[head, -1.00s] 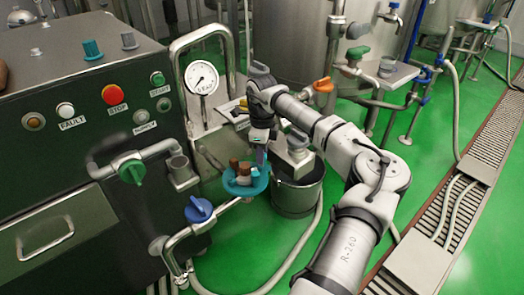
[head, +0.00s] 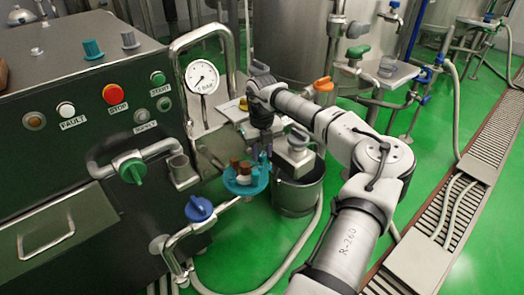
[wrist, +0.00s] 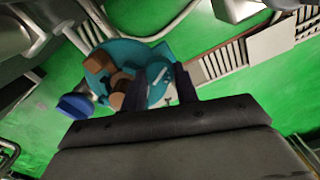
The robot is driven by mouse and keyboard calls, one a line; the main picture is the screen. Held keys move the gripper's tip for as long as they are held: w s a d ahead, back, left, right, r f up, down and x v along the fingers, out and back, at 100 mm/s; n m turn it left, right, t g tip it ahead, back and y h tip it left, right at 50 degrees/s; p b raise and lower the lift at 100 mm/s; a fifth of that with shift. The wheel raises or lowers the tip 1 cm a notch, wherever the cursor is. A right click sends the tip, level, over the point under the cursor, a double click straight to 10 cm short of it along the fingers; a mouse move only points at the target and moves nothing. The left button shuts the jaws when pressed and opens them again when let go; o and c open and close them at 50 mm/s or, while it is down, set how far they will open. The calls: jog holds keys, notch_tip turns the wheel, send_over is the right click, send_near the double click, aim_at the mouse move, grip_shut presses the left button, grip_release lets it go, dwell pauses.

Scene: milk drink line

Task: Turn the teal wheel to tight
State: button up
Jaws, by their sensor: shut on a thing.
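The teal wheel (head: 240,186) is at the end of a pipe, low in the middle of the head view, with brown and grey parts at its hub. In the wrist view the teal wheel (wrist: 100,62) fills the upper middle. My gripper (head: 264,155) reaches down to the wheel's right rear edge. In the wrist view my gripper (wrist: 162,88) has its two dark fingers on either side of a teal part of the rim, shut on it. The fingertips are partly hidden in the head view.
A blue valve handle (head: 199,208) is close by on the same pipework. A steel bucket (head: 298,196) stands just right of the wheel. The dark control cabinet (head: 60,150) and a dial gauge (head: 202,77) are to the left. Green floor is open in front.

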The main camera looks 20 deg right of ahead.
aim_at(262, 154)
jog(key=m, duration=0.5)
dwell(0.6)
jog(key=o, duration=1)
jog(key=shift+r, duration=0.1)
notch_tip(262, 154, up, 14)
jog(key=shift+f+b, duration=0.15)
jog(key=shift+b, duration=0.2)
